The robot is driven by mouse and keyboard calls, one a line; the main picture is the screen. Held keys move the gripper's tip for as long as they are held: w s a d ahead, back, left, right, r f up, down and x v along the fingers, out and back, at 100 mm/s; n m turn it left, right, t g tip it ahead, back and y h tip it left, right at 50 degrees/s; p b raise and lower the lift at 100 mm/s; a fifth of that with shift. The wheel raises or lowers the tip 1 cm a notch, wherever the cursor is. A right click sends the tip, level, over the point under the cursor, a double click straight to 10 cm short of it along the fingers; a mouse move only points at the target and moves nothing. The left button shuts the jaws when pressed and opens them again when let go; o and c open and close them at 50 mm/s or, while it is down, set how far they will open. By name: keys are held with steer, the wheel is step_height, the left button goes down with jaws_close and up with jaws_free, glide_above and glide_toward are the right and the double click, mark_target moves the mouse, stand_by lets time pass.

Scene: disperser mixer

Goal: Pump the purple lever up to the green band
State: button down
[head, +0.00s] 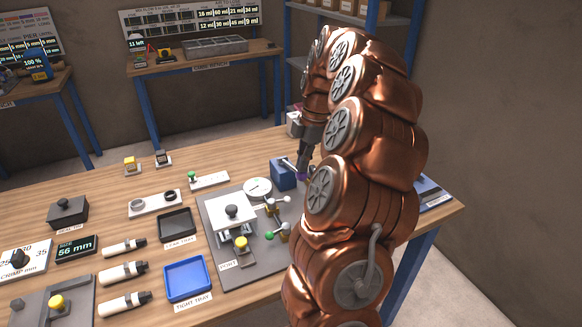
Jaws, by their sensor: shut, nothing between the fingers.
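The purple lever (300,176) shows only as a small purple spot beside a blue block (281,174) at the back of the grey plate. My gripper (302,168) is shut and points down at the lever, very close to it; I cannot tell whether they touch. My copper arm hides much of the lever and the area to its right. A round white gauge (257,188) lies just left of the blue block. The green band cannot be made out at this size.
A blue tray (187,279), a dark tray (176,224) and several white cylinders (122,272) lie to the left. Bare wood (235,155) lies behind the plate.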

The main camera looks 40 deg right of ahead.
mark_target(303, 174)
steer(key=shift+f, duration=0.85)
steer(key=shift+b, duration=0.3)
steer(key=shift+s+a+f+b, duration=0.1)
steer(key=shift+f+b, duration=0.55)
steer(key=shift+f, duration=0.4)
steer(key=shift+r+p, duration=0.5)
steer(key=shift+r, duration=1.35)
